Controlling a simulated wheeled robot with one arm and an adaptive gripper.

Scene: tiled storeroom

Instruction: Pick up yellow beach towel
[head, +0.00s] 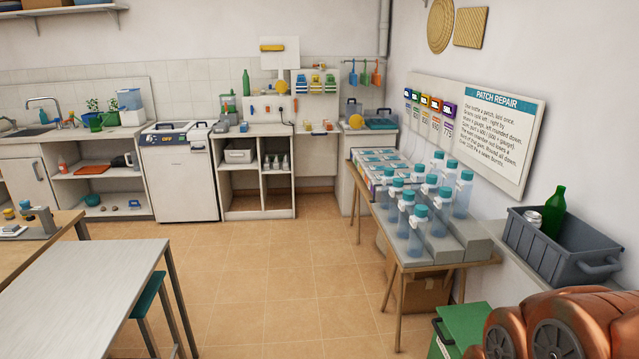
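I see nothing that I can clearly tell is a yellow beach towel. A small yellow bar-shaped item (271,48) is on a white panel at the back wall. A yellow rounded item (282,88) is below it, and another yellow rounded item (355,121) is on the back right counter. All are too small to identify. My gripper is not in view.
Bare tiled floor (265,270) fills the middle. A pale table (90,290) with a green stool (148,296) is at lower left. A bench with teal-capped bottles (461,194) lines the right wall, near a grey crate (585,266). Counters line the back.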

